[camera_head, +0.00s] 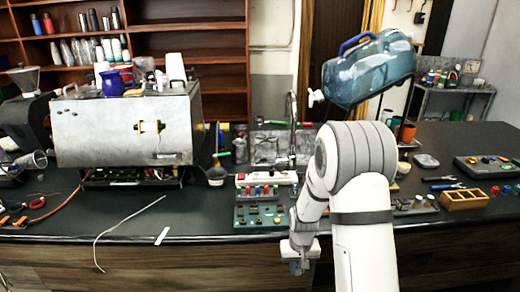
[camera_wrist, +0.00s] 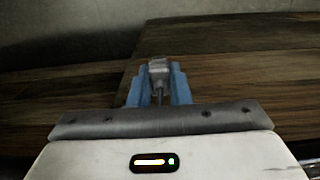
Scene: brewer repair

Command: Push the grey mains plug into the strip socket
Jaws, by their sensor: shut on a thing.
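My gripper (camera_head: 299,264) hangs low in front of the counter's front edge in the head view. In the wrist view its blue fingers (camera_wrist: 159,86) are shut on the grey mains plug (camera_wrist: 158,69), with a thin cable running back between them. The plug's pins cannot be made out, and in the head view the plug is too small to tell. A white strip (camera_head: 267,178), which looks like the strip socket, lies on the counter behind and left of my gripper, clear of it. Its openings are too small to make out.
A teal board with knobs (camera_head: 260,217) lies before the strip. The steel brewer (camera_head: 110,130) stands left; a pale cable (camera_head: 122,230) hangs over the counter edge. A blue water jug (camera_head: 370,72) is above my arm. A wooden box (camera_head: 464,200) sits right.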

